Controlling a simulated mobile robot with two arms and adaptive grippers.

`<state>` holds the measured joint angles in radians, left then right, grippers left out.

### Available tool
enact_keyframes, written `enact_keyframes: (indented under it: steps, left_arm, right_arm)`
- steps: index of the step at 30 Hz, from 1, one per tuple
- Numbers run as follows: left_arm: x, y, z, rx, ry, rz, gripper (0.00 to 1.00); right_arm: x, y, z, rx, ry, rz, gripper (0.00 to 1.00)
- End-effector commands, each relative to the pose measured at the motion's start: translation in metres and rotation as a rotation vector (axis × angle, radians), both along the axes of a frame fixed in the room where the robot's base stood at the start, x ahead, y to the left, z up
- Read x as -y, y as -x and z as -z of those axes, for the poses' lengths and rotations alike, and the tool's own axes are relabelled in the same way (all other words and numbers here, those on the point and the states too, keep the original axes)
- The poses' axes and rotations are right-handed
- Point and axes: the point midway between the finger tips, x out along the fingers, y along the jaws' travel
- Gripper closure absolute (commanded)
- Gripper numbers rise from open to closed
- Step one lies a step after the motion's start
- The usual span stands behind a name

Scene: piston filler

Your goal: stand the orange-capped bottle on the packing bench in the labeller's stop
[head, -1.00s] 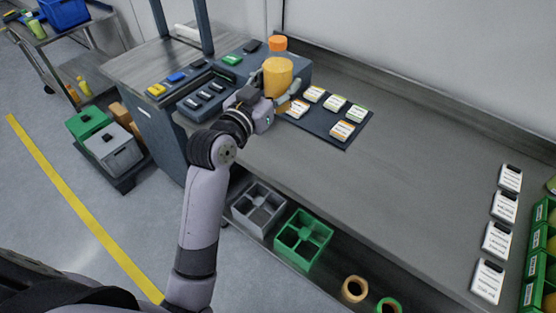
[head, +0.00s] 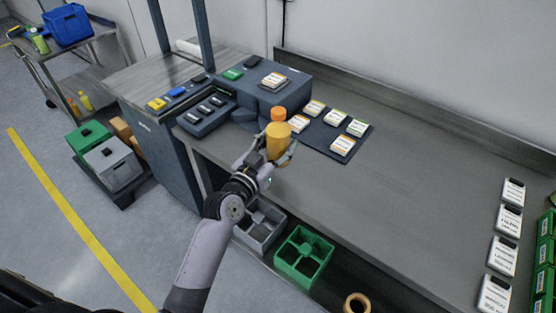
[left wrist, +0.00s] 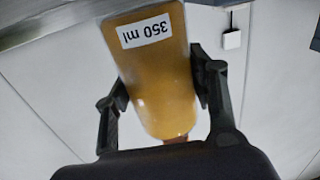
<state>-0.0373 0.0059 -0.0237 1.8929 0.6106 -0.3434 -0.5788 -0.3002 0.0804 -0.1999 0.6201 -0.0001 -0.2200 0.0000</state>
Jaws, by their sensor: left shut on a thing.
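The orange-capped bottle (head: 278,141), filled with amber liquid, is in my left gripper (head: 269,155) in the head view, above the near edge of the packing bench (head: 400,200). The gripper is shut around its body. In the left wrist view the bottle (left wrist: 160,75) sits between the two fingers, its "350 ml" label upside down in the picture. A dark grey machine (head: 290,91), which looks like the labeller, stands behind and to the left of the bottle. A dark rounded part (head: 245,115) juts from its front; I cannot tell whether it is the stop. My right gripper does not show.
A dark mat (head: 328,128) with several label cards lies right of the bottle. A button panel (head: 206,108) is to the left. More cards (head: 503,255) line the right side of the bench. A green crate (head: 303,257) sits below. The bench middle is clear.

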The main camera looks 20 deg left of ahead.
Motion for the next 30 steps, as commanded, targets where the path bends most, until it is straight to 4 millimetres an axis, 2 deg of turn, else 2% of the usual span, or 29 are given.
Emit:
enact_keyframes:
  steps: [14,27,28,30]
  left_arm:
    - [-0.001,-0.001,0.053,0.004,-0.002,-0.001,0.93]
    - [-0.001,0.0,0.06,0.005,0.002,-0.002,0.93]
    - [0.0,0.0,0.062,0.001,0.001,-0.001,0.48]
    - [0.0,0.0,0.061,0.001,0.001,-0.001,0.43]
  right_arm:
    - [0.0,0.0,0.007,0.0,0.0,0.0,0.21]
    - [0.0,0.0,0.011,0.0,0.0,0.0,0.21]
    - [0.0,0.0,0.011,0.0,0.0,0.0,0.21]
    - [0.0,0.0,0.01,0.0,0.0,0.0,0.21]
